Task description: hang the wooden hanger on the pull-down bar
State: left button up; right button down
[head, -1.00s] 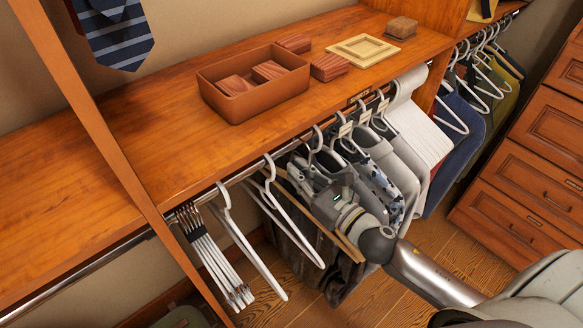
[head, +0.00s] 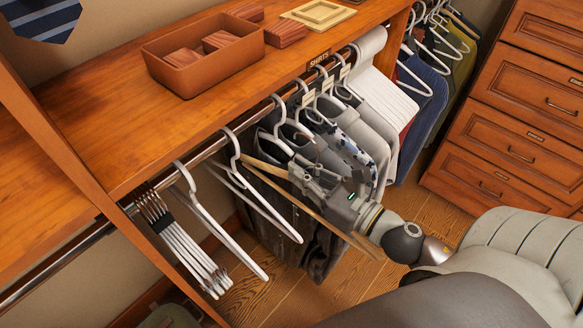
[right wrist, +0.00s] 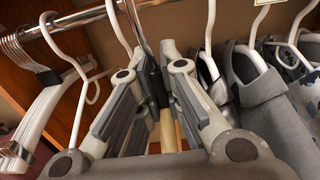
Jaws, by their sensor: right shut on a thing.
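The wooden hanger (head: 325,230) is in my right gripper (head: 298,178), in front of the hanging clothes in the head view. In the right wrist view my right gripper (right wrist: 160,85) is shut on the hanger's dark neck, with the pale wood (right wrist: 168,130) below it and the metal hook (right wrist: 139,35) above. The metal bar (head: 208,150) runs under the shelf, and in the right wrist view the bar (right wrist: 85,20) crosses the upper left. I cannot tell whether the hook touches the bar. My left gripper is not in view.
White hangers (head: 222,235) and a bundle of clipped hangers (head: 185,245) hang left of my gripper. Grey shirts (head: 350,110) hang close on its right. The shelf (head: 110,125) above holds a brown box (head: 205,75). Drawers (head: 510,120) stand at right.

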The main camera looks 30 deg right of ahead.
jog(key=b+v, duration=0.2)
jog(key=v, duration=0.3)
jog(key=shift+s+d+f, duration=0.15)
jog(key=shift+d, duration=0.05)
jog(key=shift+s+d+b, duration=0.15)
jog(key=shift+s+b, duration=0.15)
jog(key=shift+s, duration=0.4)
jog(key=shift+v, duration=1.6)
jog(key=shift+r+p, duration=0.25)
jog(key=shift+p, duration=0.05)
notch_tip(320, 180, up, 5)
jog(key=p, duration=0.5)
jog(key=w+a+f+m+t+h+p, duration=0.1)
jog(key=w+a+f+m+h+p, duration=0.1)
jog(key=w+a+h, duration=0.3)
jog(key=shift+w+a+m+h, duration=0.4)
jog(key=shift+w+a+m, duration=0.5)
jog(key=shift+w+a, duration=0.1)
